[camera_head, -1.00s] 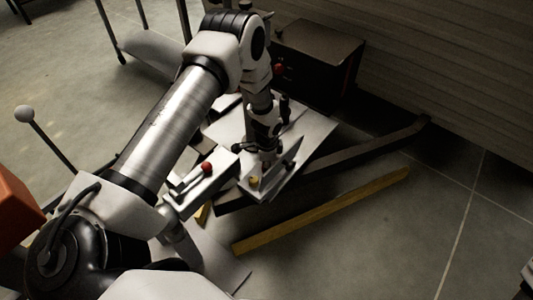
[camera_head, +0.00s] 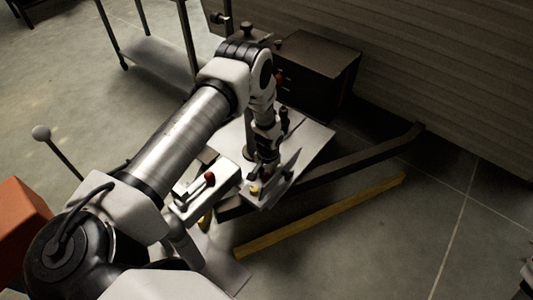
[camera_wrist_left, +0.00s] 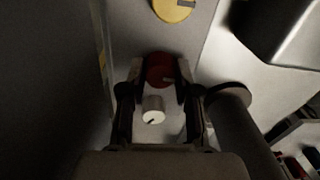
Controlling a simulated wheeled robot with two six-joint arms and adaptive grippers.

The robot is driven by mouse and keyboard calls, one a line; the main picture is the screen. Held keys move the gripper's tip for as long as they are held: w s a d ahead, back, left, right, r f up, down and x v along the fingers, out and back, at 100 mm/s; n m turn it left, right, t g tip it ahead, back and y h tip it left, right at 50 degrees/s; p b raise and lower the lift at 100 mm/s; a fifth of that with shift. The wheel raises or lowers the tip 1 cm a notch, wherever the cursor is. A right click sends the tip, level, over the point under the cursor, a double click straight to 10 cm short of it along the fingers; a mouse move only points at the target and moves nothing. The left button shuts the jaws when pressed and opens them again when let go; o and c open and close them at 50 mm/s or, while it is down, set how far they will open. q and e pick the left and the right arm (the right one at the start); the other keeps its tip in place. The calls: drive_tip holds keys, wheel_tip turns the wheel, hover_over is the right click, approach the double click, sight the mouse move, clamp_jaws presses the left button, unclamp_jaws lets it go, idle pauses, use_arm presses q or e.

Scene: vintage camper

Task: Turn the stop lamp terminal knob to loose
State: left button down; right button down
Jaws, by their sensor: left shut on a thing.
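My left gripper (camera_wrist_left: 160,76) has its two fingers on either side of a round red knob (camera_wrist_left: 160,68) and is shut on it. A yellow knob (camera_wrist_left: 173,9) with a dark mark sits beyond it on the same grey panel (camera_wrist_left: 200,22). A white knob (camera_wrist_left: 153,109) with a dark mark sits nearer, between the finger links. In the head view my left gripper (camera_head: 266,172) points down at the panel, beside the yellow knob (camera_head: 254,190); the arm partly hides the knobs. No lettering is readable. My right gripper is not in view.
A dark box (camera_head: 318,72) stands behind the panel, by the ribbed camper wall (camera_head: 440,80). A lever with a red ball (camera_head: 210,177) is close at the left. A yellow bar (camera_head: 320,216) and a dark beam (camera_head: 365,163) lie at the right, with open floor beyond.

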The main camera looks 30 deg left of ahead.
sight(268, 176)
use_arm(q)
drive_tip(key=shift+n, duration=0.5)
drive_tip(key=c, duration=0.8)
unclamp_jaws()
drive_tip(key=shift+f, duration=0.1)
drive_tip(key=r, duration=1.2)
drive_tip(key=shift+d, duration=0.25)
